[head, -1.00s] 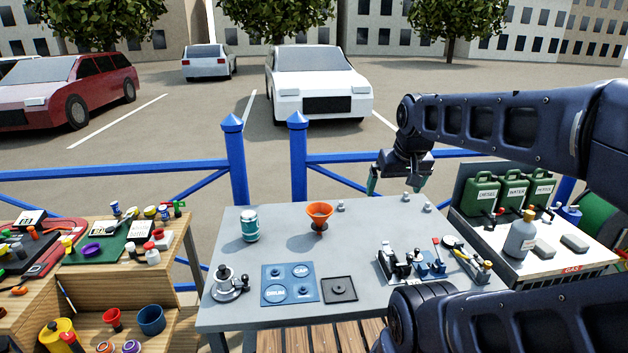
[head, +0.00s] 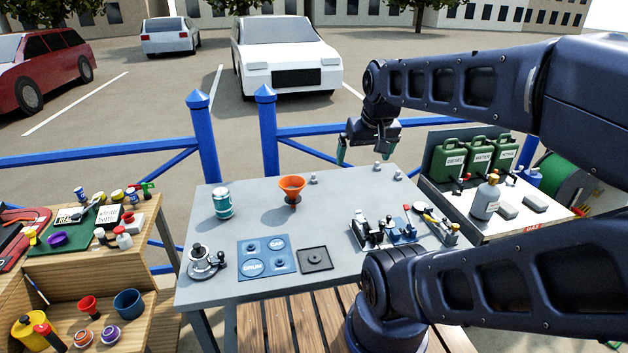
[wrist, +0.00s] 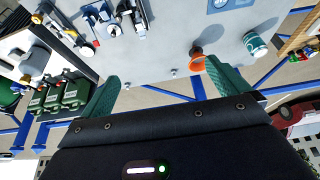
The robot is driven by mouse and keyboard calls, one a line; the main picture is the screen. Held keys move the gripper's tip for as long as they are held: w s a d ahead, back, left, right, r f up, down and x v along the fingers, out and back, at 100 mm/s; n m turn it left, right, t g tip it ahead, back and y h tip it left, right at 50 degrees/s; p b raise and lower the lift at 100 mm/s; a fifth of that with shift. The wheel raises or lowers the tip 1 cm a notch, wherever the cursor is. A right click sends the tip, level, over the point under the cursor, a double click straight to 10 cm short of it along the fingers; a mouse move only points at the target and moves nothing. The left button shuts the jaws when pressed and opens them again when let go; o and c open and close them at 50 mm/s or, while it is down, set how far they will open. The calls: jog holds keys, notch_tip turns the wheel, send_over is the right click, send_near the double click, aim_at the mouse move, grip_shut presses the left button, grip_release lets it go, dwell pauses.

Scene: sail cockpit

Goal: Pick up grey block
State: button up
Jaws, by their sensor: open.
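One grey block (head: 507,211) is beside the grey bottle, and the other grey block (head: 535,202) lies farther right. I cannot tell which one the task means. My gripper (head: 363,154) is open and empty, above the far edge of the grey table, well to the left of both blocks. In the wrist view my gripper (wrist: 160,78) has its green fingers spread with nothing between them. I cannot make out the blocks clearly there.
A grey bottle (head: 486,198) and green jerrycans (head: 480,157) stand near the blocks. The grey table (head: 345,207) holds an orange funnel (head: 292,184), a teal can (head: 222,203) and tools. A blue railing (head: 320,130) runs behind. A wooden bench (head: 150,225) stands left.

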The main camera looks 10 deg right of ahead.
jog(key=c, duration=1)
jog(key=shift+w, duration=0.1)
jog(key=m+g+h, duration=0.5)
jog(key=m, duration=1.3)
send_over(314, 175)
jog(key=a, duration=0.4)
notch_tip(314, 175, down, 25)
jog(key=shift+y, duration=0.3)
jog(key=shift+x, duration=4.9)
